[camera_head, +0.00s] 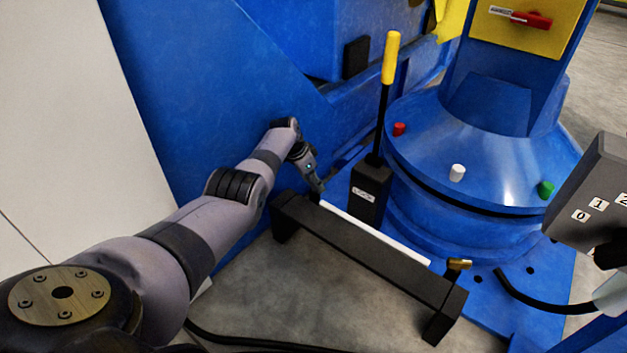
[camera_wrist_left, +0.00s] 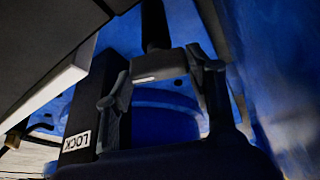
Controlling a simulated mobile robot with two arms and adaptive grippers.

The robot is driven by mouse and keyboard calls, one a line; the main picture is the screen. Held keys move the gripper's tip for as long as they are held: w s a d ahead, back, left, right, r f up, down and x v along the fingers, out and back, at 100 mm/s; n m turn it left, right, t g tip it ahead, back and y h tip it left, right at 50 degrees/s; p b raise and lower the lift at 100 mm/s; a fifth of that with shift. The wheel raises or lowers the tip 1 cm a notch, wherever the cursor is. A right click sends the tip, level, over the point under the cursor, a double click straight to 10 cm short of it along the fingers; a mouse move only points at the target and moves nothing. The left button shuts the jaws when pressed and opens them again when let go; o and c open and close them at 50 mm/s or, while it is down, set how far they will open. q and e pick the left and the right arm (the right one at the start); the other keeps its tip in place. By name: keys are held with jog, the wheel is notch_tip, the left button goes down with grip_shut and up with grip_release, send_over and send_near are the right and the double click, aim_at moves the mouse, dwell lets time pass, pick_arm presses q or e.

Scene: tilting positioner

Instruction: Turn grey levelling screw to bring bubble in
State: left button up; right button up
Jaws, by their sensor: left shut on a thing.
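In the head view my left gripper (camera_head: 318,187) reaches down at the left end of a dark beam. In the left wrist view its two fingers (camera_wrist_left: 160,70) close on a dark grey block-like piece (camera_wrist_left: 158,63) below a black stem. This piece seems to be the grey levelling screw, but the view is dark and its shape is unclear. In the head view the screw is hidden by the gripper and beam. No bubble can be made out. My right gripper is not in view.
The dark beam (camera_head: 360,254) with a white strip (camera_head: 375,233) stands beside the gripper. A LOCK box (camera_head: 369,197) carries a yellow-handled lever (camera_head: 391,58). The blue round base (camera_head: 490,150) has red, white and green knobs. A blue wall (camera_head: 200,90) is close by.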

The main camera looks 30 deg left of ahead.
pick_arm(q)
jog(key=o, duration=1.2)
jog(key=shift+c, duration=0.2)
notch_tip(320, 180, up, 10)
jog(key=shift+s+f, duration=0.1)
